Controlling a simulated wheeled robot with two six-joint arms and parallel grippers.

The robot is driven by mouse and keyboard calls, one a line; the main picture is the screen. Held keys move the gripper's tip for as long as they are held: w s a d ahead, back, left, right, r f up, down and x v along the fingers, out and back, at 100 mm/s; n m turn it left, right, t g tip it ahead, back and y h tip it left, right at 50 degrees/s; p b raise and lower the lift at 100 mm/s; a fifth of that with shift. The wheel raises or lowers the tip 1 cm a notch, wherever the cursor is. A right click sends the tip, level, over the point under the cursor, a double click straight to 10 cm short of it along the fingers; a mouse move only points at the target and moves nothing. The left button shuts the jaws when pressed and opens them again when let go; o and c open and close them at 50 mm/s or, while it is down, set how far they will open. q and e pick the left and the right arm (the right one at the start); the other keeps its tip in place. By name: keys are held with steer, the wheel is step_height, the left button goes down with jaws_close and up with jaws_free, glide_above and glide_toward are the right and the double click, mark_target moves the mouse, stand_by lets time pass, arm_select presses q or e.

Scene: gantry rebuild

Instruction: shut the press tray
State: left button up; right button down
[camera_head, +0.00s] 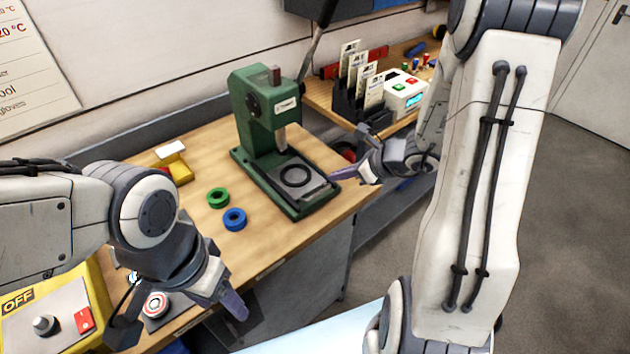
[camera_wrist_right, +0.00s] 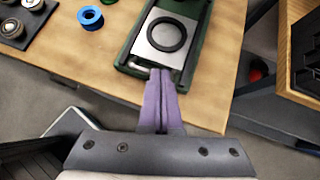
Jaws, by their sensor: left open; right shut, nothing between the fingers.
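The green arbor press (camera_head: 262,115) stands on the wooden bench. Its grey tray plate (camera_head: 297,193) sits on the base below the ram and carries a black ring (camera_head: 289,177). In the right wrist view the plate (camera_wrist_right: 152,57) lies just ahead of my right gripper (camera_wrist_right: 160,73). My right gripper's purple fingers are shut with nothing between them, and their tips are at the plate's near edge; I cannot tell whether they touch. In the head view my right gripper (camera_head: 338,175) is at the right side of the base. My left gripper (camera_head: 182,318) is open and empty at the bench's front edge.
A green ring (camera_head: 217,197) and a blue ring (camera_head: 235,219) lie left of the press. A yellow box (camera_head: 178,169) is behind them. A yellow control box (camera_head: 55,315) is at the lower left. A rack of cards (camera_head: 358,90) stands on the back-right bench.

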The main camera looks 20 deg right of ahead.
mark_target(307, 184)
steer(key=x, duration=0.9)
steer(key=shift+w+f+p, duration=0.3)
steer(key=shift+f+p, duration=0.05)
steer(key=shift+p, duration=0.05)
arm_select(q)
steer(key=shift+r, duration=0.4)
